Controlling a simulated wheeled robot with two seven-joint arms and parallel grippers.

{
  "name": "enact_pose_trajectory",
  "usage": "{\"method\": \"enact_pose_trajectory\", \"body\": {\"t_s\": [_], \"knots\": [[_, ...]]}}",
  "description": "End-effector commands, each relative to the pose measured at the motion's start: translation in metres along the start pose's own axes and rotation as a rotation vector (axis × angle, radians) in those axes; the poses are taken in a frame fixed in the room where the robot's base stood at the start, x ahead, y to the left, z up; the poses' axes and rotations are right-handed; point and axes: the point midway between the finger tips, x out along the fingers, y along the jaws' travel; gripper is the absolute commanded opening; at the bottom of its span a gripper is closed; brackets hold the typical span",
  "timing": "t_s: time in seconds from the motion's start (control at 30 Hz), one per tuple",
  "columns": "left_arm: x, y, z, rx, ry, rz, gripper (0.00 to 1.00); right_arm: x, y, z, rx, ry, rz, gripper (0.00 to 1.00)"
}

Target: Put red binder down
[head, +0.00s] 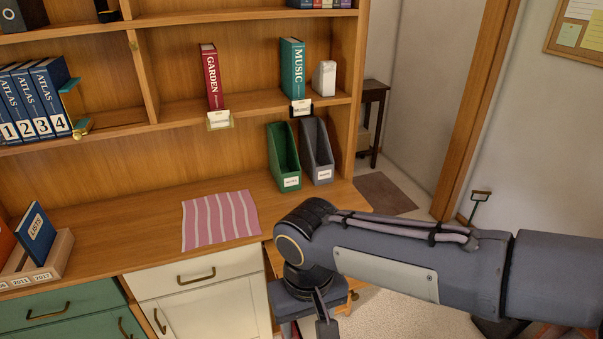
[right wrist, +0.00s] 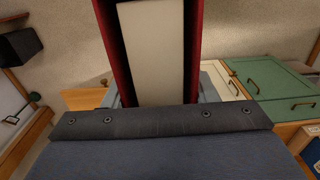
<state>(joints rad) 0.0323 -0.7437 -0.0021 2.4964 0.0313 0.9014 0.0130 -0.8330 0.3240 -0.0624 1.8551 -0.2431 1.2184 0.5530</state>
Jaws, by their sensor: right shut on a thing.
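My right gripper (head: 323,318) hangs low in front of the desk, to the right of the white cabinet door. In the right wrist view a red binder (right wrist: 194,45) with a pale block of pages stands out beyond the gripper, and the gripper is shut on it. The fingertips and the held part of the binder are hidden in that view. My left gripper is not in view.
The wooden desk top (head: 110,235) has a pink striped cloth (head: 220,219) and free room around it. Green (head: 283,155) and grey (head: 316,150) file holders stand at the back right. A tilted blue binder (head: 38,235) sits in a wooden holder (head: 57,262) at left. Labelled books stand on the shelf above.

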Motion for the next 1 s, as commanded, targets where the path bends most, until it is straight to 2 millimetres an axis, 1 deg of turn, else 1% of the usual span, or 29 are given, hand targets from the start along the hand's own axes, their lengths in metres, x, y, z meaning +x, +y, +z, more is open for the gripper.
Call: {"method": "enact_pose_trajectory", "body": {"t_s": [0.27, 0.47, 0.57, 0.67, 0.7, 0.8, 0.9, 1.0], "knots": [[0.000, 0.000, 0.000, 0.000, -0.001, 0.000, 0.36, 0.022, 0.027, -0.022, 0.057, 0.002, -0.003, 0.00], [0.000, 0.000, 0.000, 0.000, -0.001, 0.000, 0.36, 0.050, 0.060, -0.042, 0.116, 0.002, -0.002, 0.00], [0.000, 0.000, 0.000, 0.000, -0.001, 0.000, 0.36, 0.070, 0.084, -0.052, 0.154, 0.002, -0.002, 0.00], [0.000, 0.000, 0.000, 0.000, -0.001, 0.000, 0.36, 0.096, 0.116, -0.061, 0.200, 0.000, 0.000, 0.00], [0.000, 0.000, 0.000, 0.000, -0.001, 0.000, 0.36, 0.108, 0.131, -0.064, 0.222, -0.001, 0.000, 0.00], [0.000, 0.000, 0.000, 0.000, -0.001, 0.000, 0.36, 0.138, 0.166, -0.066, 0.265, -0.003, 0.000, 0.00], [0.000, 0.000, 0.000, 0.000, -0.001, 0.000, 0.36, 0.161, 0.192, -0.064, 0.296, -0.003, 0.001, 0.00], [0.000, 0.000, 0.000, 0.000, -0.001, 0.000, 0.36, 0.176, 0.210, -0.061, 0.317, -0.002, 0.001, 0.00]]}}
